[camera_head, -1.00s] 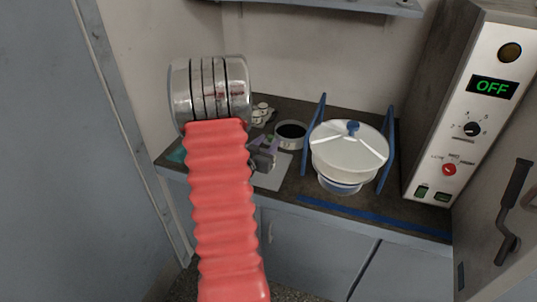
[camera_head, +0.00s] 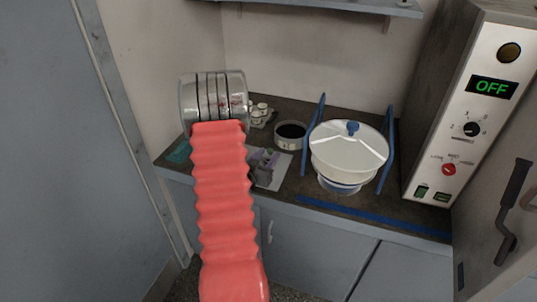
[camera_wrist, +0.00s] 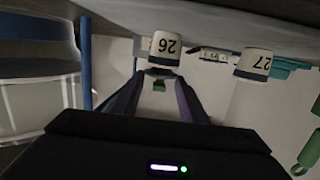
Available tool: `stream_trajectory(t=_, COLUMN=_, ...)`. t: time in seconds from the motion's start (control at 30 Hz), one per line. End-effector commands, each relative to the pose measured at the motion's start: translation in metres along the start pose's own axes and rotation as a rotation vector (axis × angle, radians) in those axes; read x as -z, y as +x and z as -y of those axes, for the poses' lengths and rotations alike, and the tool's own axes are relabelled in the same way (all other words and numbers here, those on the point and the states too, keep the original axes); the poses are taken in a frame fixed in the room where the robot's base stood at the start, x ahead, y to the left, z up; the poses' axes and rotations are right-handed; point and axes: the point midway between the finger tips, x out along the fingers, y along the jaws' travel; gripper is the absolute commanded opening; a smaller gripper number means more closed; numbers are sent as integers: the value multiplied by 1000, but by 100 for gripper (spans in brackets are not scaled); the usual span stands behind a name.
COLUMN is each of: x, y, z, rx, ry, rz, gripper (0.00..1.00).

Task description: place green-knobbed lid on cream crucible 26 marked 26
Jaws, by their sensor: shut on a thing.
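A thin dark-edged lid (camera_wrist: 161,73) shows just beyond the knob. The cream crucible 26 (camera_wrist: 165,47) appears directly past the lid, its number upside down in the picture. Whether lid and crucible touch or are apart I cannot tell. In the head view my gripper (camera_head: 263,158) is partly hidden by my arm, and the lid cannot be made out there.
A cream crucible marked 27 (camera_wrist: 254,64) stands to the right of 26 in the wrist view, with a teal item (camera_wrist: 288,66) behind it. In the head view a dark-filled dish (camera_head: 290,135) and a white lidded vessel (camera_head: 345,155) between blue uprights stand to the right.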

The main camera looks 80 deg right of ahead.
Motion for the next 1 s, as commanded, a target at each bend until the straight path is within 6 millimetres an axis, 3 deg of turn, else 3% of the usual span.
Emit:
stream_trajectory(t=0.57, x=-7, y=1, z=1, rx=1, ry=1, rz=-1, gripper=18)
stream_trajectory(t=0.6, x=-7, y=1, z=1, rx=1, ry=1, rz=-1, gripper=40)
stream_trajectory(t=0.87, x=-7, y=1, z=1, rx=2, ry=1, rz=-1, gripper=58)
stream_trajectory(t=1.0, x=-7, y=1, z=1, rx=2, ry=1, rz=-1, gripper=58)
